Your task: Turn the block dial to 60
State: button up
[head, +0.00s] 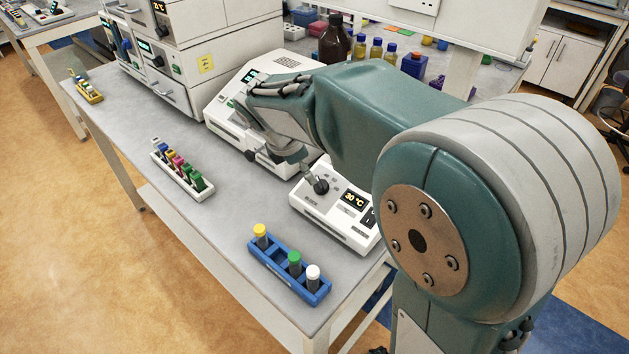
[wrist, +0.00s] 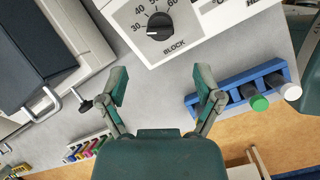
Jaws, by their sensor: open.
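The block dial is a black knob (head: 320,185) on the front of a small white heater unit (head: 338,232). In the wrist view the black knob (wrist: 160,26) has the word BLOCK below it and numbers 30, 40, 50 and 60 around it. Its white mark points left, toward 30. The unit's display (head: 354,199) reads 30 °C. My gripper (wrist: 162,84) is open and empty, its fingers spread wide. The knob lies beyond the fingertips, in line with the gap between them, and looks apart from them. In the head view my arm hides much of the gripper.
A blue rack (head: 290,272) with yellow, green and white capped tubes stands at the front edge. A white rack (head: 181,174) of coloured tubes stands further left. A larger white instrument (head: 229,123) stands behind, beside my forearm. Bare bench (head: 228,215) lies between the racks.

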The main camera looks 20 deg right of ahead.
aim_at(318, 186)
jog(key=x, duration=0.8)
jog(key=shift+f, duration=0.3)
jog(key=c, duration=1.2)
